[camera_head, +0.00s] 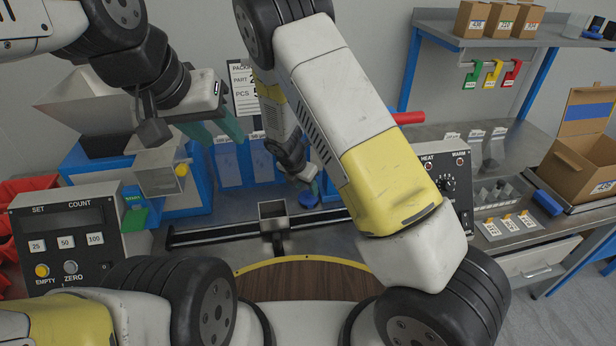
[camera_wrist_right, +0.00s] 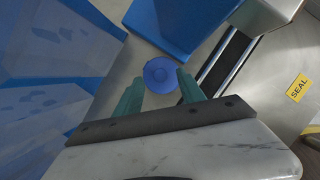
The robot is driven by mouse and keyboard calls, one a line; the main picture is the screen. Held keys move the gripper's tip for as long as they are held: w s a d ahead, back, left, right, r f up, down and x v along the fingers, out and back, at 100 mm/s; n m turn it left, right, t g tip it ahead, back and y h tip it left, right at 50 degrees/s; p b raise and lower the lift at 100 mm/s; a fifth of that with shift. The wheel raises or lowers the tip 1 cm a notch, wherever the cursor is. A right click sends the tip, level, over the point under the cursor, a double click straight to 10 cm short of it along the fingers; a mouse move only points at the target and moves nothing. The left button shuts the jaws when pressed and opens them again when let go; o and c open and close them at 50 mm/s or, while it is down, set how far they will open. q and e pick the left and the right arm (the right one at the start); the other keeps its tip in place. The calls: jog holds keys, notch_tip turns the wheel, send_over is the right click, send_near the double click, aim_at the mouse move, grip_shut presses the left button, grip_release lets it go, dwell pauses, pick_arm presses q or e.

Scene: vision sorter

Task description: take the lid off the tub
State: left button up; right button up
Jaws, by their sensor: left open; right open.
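A round blue lid (camera_head: 307,200) is at the middle of the head view, near the rail; the tub under it is hidden or not distinguishable. In the right wrist view the same lid (camera_wrist_right: 160,74) is seen from above, centred just beyond and between the green fingertips. My right gripper (camera_head: 315,188) is open just above the lid, tilted downward; its fingers (camera_wrist_right: 160,88) hold nothing, and I cannot tell how far above the lid they are. My left gripper (camera_head: 222,138) is open and empty, raised at the upper left.
Blue bins (camera_head: 228,165) stand behind. A counting box (camera_head: 70,240) is at left, a heat-sealer box (camera_head: 437,175) at right. A blue round object (camera_head: 548,202) lies on the right bench.

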aim_at(308, 196)
jog(key=x, duration=0.2)
jog(key=shift+w+d+f, duration=0.1)
jog(key=shift+f, duration=0.2)
grip_shut()
jog(key=shift+r, duration=0.15)
